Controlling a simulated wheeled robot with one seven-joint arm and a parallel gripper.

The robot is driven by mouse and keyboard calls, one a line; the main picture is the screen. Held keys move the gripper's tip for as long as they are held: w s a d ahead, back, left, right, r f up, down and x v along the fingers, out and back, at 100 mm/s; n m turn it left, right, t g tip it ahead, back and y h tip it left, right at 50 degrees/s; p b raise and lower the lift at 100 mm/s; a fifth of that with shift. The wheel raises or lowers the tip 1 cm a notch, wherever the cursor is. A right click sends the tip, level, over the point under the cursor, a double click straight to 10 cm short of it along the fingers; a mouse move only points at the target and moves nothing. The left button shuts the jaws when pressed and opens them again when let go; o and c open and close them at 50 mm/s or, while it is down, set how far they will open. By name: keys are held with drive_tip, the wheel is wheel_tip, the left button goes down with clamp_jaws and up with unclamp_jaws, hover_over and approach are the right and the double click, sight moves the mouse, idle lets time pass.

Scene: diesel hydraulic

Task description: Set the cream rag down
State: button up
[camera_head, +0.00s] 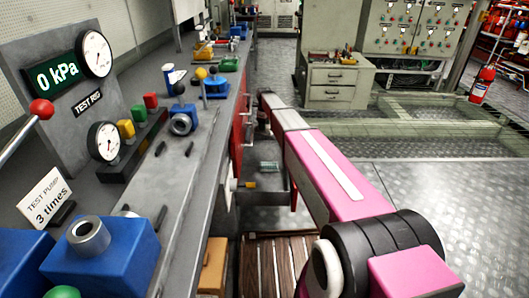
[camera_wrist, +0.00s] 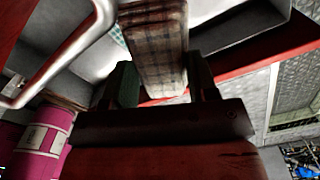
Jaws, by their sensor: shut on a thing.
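The cream rag (camera_wrist: 158,48), a folded cloth with a faint brown check, is between the fingers of my gripper (camera_wrist: 162,78) in the wrist view. The gripper is shut on it, and the rag sticks out beyond the fingertips. A grey surface lies behind the rag, but I cannot tell whether the rag touches it. In the head view my arm reaches forward beside the bench, and I cannot make out the gripper or the rag there.
A grey workbench (camera_head: 205,150) with gauges, blue blocks and fittings runs along the left. A drawer cabinet (camera_head: 336,85) stands ahead; floor on the right is clear.

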sight(264, 133)
drive_tip(key=f, duration=1.7)
drive_tip(key=shift+s+f, duration=0.25)
drive_tip(key=shift+f, duration=0.1)
drive_tip(key=o, duration=0.9)
drive_tip(key=shift+f, duration=0.1)
drive_tip(key=shift+c, duration=0.2)
wheel_tip(264, 133, up, 12)
drive_tip(key=shift+r, duration=0.15)
